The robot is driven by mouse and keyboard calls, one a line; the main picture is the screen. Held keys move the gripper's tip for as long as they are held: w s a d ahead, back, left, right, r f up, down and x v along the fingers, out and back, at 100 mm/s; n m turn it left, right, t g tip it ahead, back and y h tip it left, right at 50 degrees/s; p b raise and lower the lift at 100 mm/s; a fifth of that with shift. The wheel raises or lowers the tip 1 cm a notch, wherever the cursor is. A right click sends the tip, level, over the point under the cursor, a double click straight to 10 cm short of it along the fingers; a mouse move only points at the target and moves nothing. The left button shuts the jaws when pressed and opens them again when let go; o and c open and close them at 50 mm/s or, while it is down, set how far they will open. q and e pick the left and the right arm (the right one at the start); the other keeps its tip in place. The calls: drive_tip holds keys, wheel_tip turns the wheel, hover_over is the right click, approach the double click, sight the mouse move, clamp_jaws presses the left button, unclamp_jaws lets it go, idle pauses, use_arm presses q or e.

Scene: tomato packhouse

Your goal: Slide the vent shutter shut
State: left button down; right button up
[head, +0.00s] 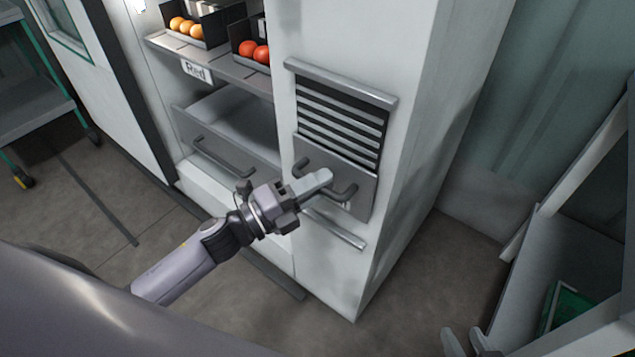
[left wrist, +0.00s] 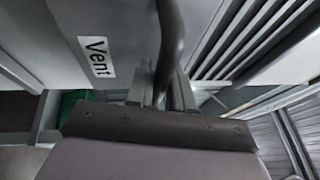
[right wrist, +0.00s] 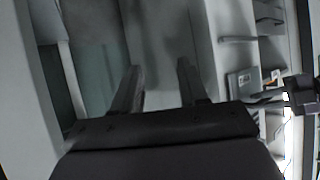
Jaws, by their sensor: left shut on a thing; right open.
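The vent shutter (head: 362,210) is a grey plate on the white cabinet front, low between two rails. Above it the dark vent opening with pale slats (head: 342,122) is uncovered. My left gripper (head: 322,182) is shut on the shutter's dark bar handle (head: 350,193), hiding its middle. In the left wrist view the handle (left wrist: 170,45) runs between the fingers, beside a "Vent" label (left wrist: 97,56). My right gripper (head: 470,343) is at the bottom edge of the head view, away from the cabinet. In the right wrist view its fingers (right wrist: 160,88) are apart with nothing between them.
Left of the vent, a shelf (head: 222,67) labelled "Red" holds bins of orange and red tomatoes. Below it is an open drawer (head: 222,160) with a handle. A grey structure with a green crate (head: 568,308) stands at right. The floor (head: 440,262) between is clear.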

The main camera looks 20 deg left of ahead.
use_arm(q)
wheel_tip(320, 180, up, 3)
drive_tip(key=shift+f+p, duration=0.1)
drive_tip(key=shift+p, duration=0.45)
wheel_tip(320, 180, up, 3)
drive_tip(key=shift+f+p, duration=0.2)
drive_tip(key=shift+p, duration=0.9)
wheel_tip(320, 180, up, 8)
drive_tip(key=p, duration=0.6)
drive_tip(key=shift+p, duration=0.4)
use_arm(e)
wheel_tip(320, 180, up, 6)
drive_tip(key=s+d, duration=0.1)
drive_tip(key=d, duration=0.1)
drive_tip(key=shift+s+d+m+g+h, duration=0.35)
drive_tip(key=shift+m+g+h, duration=0.05)
drive_tip(key=shift+f, duration=0.1)
use_arm(q)
drive_tip(key=c, duration=1.4)
unclamp_jaws()
drive_tip(key=shift+f, duration=0.1)
